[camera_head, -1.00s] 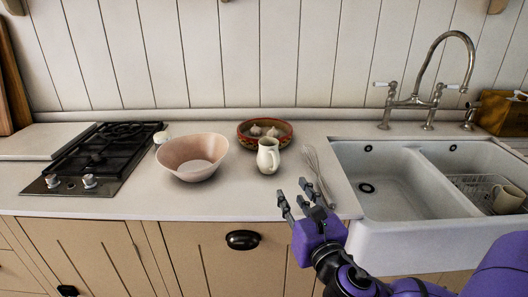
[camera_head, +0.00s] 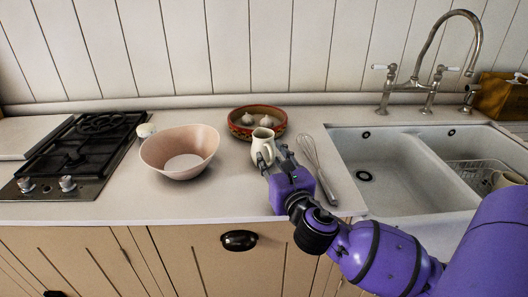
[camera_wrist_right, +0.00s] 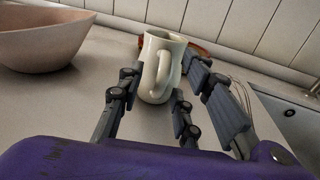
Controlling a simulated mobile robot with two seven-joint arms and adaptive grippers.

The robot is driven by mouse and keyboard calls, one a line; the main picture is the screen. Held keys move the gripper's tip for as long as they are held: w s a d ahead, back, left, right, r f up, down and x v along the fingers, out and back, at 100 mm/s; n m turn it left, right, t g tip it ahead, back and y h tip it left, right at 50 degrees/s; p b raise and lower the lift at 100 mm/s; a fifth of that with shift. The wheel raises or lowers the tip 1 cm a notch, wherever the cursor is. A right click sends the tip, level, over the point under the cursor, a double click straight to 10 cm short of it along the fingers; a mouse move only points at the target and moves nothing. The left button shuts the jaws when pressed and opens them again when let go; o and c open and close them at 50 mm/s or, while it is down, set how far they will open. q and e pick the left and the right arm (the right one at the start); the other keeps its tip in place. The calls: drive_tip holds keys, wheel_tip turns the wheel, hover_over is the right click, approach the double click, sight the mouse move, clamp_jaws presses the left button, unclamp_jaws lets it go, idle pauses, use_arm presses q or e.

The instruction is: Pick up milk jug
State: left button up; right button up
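The milk jug (camera_head: 262,146), cream and glossy, stands upright on the worktop (camera_head: 110,192). It also shows in the right wrist view (camera_wrist_right: 151,62), with its handle facing my gripper. My right gripper (camera_head: 277,160) is at the jug's near right side. In the right wrist view its open fingers (camera_wrist_right: 160,92) are spread, with the lower part of the jug and its handle ahead of and between the tips. No finger is clearly closed on the jug, and I cannot tell whether any touches it. My left gripper is out of view.
A pinkish bowl (camera_head: 180,165) stands left of the jug. A red-patterned bowl with garlic (camera_head: 247,120) is close behind it. A whisk (camera_head: 318,168) lies to the right, beside the sink (camera_head: 385,190). A black hob (camera_head: 75,158) is at far left.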

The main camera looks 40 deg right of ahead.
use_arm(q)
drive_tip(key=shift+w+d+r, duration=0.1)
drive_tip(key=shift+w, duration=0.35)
use_arm(e)
drive_tip(key=shift+c, duration=0.4)
drive_tip(key=shift+w, duration=0.1)
clamp_jaws()
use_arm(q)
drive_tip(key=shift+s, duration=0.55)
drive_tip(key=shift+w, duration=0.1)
use_arm(e)
drive_tip(key=shift+r, duration=0.2)
